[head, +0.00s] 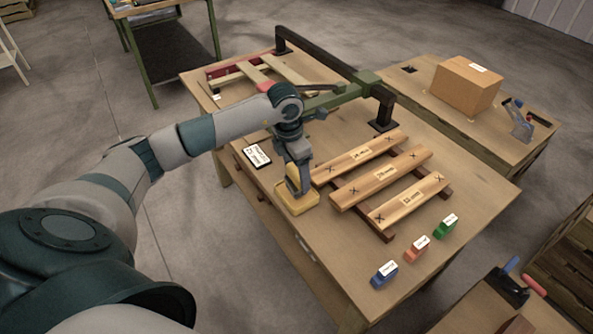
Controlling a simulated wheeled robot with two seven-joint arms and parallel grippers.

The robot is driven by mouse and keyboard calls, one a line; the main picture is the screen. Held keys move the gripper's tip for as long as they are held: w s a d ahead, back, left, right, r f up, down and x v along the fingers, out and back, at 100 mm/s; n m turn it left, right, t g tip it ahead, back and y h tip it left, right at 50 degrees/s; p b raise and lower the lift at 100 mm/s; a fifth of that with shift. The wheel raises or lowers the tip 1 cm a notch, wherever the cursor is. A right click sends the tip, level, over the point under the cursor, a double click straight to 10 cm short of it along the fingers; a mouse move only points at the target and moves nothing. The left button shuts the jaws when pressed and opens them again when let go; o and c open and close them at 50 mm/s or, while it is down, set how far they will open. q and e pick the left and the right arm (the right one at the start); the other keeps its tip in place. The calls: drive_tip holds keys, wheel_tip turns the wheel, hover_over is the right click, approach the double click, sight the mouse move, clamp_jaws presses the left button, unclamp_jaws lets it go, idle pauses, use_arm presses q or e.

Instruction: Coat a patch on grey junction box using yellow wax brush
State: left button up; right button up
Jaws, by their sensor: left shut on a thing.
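My left gripper (297,188) points down over the near left part of the main table. It is shut on a yellow block-like thing, which looks like the yellow wax brush (299,205). The brush sits at or just above the table top, left of the wooden planks; I cannot tell whether it touches the table. The gripper hides its upper part. I cannot make out a grey junction box in this view. My right gripper is not in view.
Labelled planks (381,181) with X marks lie across dark rails on the table (330,245). Small blue (384,274), orange (417,248) and green (446,226) labelled things stand at the right front. A dark and green beam frame (330,97) spans behind. A cardboard box (466,86) stands on another table.

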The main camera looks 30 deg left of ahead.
use_arm(q)
drive_tip(key=shift+f, duration=0.25)
idle(0.4)
drive_tip(key=shift+f+b, duration=0.2)
drive_tip(key=shift+b, duration=0.25)
idle(1.1)
drive_tip(key=shift+s+f, duration=0.1)
drive_tip(key=shift+f, duration=0.05)
idle(1.0)
drive_tip(key=shift+r+p, duration=0.55)
drive_tip(key=shift+r, duration=1.15)
drive_tip(key=shift+r+p, duration=0.85)
drive_tip(key=shift+r, duration=1.05)
